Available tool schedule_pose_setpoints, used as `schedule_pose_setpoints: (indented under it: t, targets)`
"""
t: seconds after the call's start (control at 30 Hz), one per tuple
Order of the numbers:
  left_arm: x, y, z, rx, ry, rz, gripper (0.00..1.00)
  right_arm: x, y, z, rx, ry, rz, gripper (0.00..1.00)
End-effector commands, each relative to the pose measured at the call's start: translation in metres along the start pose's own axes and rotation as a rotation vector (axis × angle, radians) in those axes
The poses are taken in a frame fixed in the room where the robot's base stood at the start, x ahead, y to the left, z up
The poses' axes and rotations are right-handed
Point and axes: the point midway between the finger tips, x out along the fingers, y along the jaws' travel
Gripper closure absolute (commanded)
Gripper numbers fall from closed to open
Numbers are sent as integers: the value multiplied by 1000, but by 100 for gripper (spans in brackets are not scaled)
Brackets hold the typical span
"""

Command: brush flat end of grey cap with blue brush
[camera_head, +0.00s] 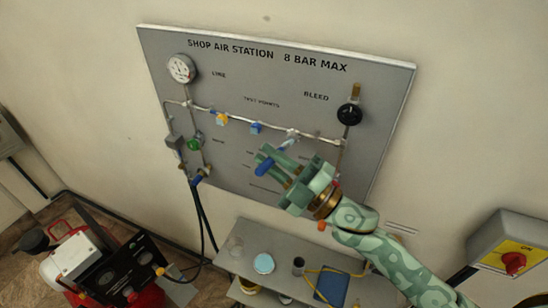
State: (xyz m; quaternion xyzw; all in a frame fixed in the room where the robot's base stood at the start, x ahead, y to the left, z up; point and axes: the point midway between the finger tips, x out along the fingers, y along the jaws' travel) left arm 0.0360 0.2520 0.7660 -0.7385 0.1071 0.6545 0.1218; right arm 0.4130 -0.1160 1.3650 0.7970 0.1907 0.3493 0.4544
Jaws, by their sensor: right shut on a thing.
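A horizontal pale pipe on the grey panel (230,165) carries a row of test points. The grey cap (292,134) is the rightmost of them, right of a blue one and a yellow one. My right gripper (273,163) is in front of the panel, just below and left of the grey cap. It is shut on the blue brush (264,169), whose blue end shows at the fingers. A blue part also shows just under the cap; I cannot tell whether the brush touches the cap. My left gripper is not in view.
The panel also holds a gauge (181,69), a black bleed knob (348,114) and a green knob (194,145). Below is a shelf (232,262) with a light blue round lid (264,263), a dark cup (298,265) and a blue booklet (331,287). A red switch (513,262) is at right.

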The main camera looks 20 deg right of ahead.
Motion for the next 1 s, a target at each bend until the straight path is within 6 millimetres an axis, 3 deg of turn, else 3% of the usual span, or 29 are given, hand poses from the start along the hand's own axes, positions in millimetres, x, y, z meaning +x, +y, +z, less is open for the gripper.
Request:
schedule_pose_setpoints:
  t: [0.27,0.5,0.73,1.0]
  targets:
    - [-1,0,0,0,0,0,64,-8,4,0,-2,0,1,100]
    - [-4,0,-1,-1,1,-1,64,2,0,0,-1,0,1,100]
    - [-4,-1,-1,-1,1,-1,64,-8,4,1,0,0,1,100]
    - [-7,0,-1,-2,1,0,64,3,-1,0,-1,0,1,100]
